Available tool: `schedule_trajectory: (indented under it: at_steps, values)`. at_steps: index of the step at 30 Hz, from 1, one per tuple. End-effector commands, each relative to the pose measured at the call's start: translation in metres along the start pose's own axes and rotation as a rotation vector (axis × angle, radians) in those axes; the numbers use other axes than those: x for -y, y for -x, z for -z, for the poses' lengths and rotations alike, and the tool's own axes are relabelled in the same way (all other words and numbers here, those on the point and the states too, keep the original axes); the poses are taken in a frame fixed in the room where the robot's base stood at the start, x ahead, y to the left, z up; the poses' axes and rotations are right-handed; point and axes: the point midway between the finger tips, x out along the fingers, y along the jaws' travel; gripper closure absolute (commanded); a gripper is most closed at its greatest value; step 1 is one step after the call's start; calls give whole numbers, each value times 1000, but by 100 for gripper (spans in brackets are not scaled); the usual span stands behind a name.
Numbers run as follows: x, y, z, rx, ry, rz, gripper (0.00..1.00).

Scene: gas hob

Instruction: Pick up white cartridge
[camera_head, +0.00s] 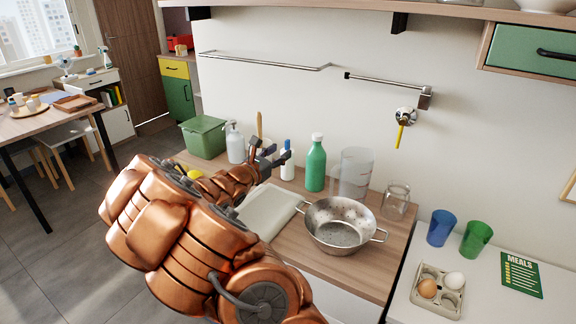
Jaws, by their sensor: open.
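A small white cartridge-like item (288,169) with a blue top stands upright on the wooden counter (368,264), left of a green bottle. I take it to be the white cartridge, but it is small in view and partly hidden. My gripper (272,154) is open just in front and to the left of it, at about the height of its upper part. One dark finger overlaps it in the picture. I cannot tell whether they touch.
The green bottle (315,165), a clear measuring jug (354,173), a glass jar (396,201) and a metal colander (340,232) stand to the right. A soap dispenser (235,146) and green box (203,138) stand left. A pale board (270,211) lies in front.

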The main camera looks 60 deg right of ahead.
Motion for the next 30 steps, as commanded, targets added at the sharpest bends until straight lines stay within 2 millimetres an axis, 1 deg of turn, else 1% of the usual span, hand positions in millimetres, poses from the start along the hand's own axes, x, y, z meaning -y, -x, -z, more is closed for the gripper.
schedule_trajectory:
  at_steps: [1, 3, 6, 19, 27, 30]
  values:
    - [-4, -3, 8, -1, 29, -16, 56]
    - [-9, -5, 15, -3, 59, -34, 56]
    - [-14, -8, 20, -6, 83, -48, 56]
    - [-16, -38, 19, -8, 87, -50, 56]
    - [-21, -72, 18, -11, 85, -50, 56]
    - [-21, -81, 18, -9, 86, -50, 56]
